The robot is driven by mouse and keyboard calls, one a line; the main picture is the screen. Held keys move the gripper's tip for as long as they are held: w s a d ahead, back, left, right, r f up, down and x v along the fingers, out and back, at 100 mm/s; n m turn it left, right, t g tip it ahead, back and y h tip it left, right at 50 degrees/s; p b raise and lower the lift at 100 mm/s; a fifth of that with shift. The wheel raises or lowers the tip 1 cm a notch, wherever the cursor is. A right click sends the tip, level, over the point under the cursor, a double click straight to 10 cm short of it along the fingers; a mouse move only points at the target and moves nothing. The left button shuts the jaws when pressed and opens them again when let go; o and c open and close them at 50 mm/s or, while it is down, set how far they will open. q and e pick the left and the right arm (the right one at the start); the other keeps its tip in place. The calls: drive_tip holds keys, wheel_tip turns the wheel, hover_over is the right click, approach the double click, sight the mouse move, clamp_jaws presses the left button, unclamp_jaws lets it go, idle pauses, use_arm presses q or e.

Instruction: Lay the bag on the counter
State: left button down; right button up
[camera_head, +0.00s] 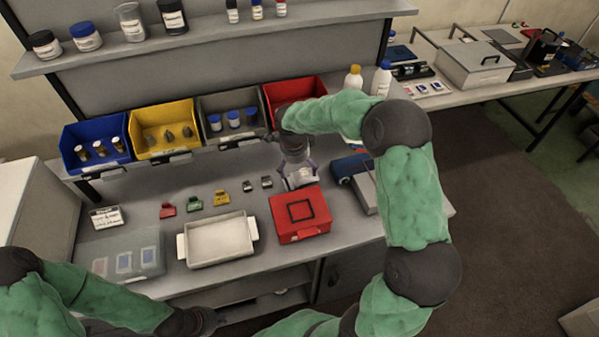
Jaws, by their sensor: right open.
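I cannot clearly make out which thing is the bag. A small whitish object (301,176) lies at my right gripper (299,183), behind the red case, and may be it. The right gripper points down with its fingers apart, on either side of this object; whether they touch it is unclear. A see-through flat pouch or box (125,252) with several coloured cards lies at the counter's left front. The grey counter (257,262) runs under the shelf. My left gripper (207,320) is low at the counter's front edge, dark and too small to read.
A white tray (218,240) and a red case (300,214) stand mid-counter, with small coloured clips behind. Blue, yellow, grey and red bins (290,90) line the back. A blue device (350,166) is right of the gripper. Bottles (353,78) stand behind my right arm.

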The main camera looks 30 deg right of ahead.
sight(297, 181)
drive_tip(key=r, duration=0.5)
drive_tip(key=shift+s+a, duration=0.2)
drive_tip(key=shift+a, duration=0.2)
